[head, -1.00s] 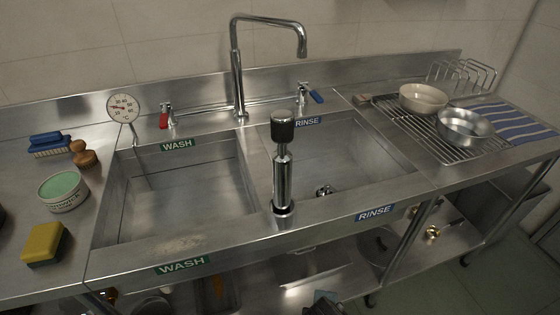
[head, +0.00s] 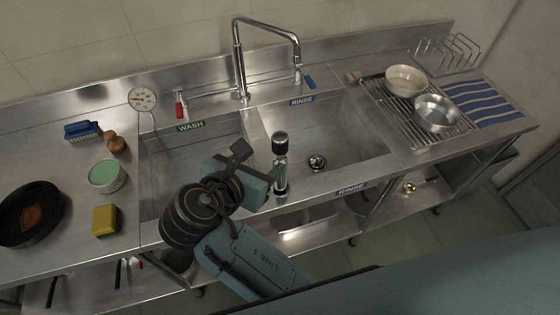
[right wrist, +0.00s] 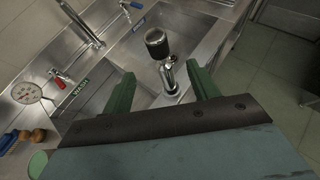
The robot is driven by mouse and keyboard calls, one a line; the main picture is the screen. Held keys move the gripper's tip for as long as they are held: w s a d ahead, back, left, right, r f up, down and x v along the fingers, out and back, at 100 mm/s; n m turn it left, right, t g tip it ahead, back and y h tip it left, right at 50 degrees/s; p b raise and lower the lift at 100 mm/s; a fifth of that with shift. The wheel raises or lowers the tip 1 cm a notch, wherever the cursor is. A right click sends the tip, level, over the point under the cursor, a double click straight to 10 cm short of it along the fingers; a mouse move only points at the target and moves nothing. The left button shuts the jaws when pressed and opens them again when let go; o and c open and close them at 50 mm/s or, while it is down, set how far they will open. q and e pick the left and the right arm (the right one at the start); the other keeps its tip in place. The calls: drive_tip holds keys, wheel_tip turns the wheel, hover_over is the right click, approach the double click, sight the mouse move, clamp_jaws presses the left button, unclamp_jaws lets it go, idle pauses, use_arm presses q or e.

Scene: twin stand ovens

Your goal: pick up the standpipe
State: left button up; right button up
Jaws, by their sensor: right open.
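The standpipe (head: 280,165) is a chrome tube with a black knurled top, upright at the front divider between the wash and rinse basins. My right gripper (head: 258,162) is open beside it, on its left in the head view, above the wash basin. In the right wrist view, the standpipe (right wrist: 168,72) shows between and beyond the two green fingers of the right gripper (right wrist: 161,74). I see no contact. My left gripper is not in view.
The wash basin (head: 175,150) and rinse basin (head: 335,135) lie either side. A tall chrome faucet (head: 240,65) stands behind. A dial thermometer (head: 142,99), yellow sponge (head: 105,220), green-topped tin (head: 107,176) and black pan (head: 30,213) are left; bowls on a rack (head: 405,120) are right.

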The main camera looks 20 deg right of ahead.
sight(279, 139)
drive_tip(key=p+x, duration=0.1)
drive_tip(key=x, duration=1.2)
drive_tip(key=shift+w, duration=0.15)
drive_tip(key=shift+a, duration=0.1)
drive_tip(key=shift+c, duration=0.3)
clamp_jaws()
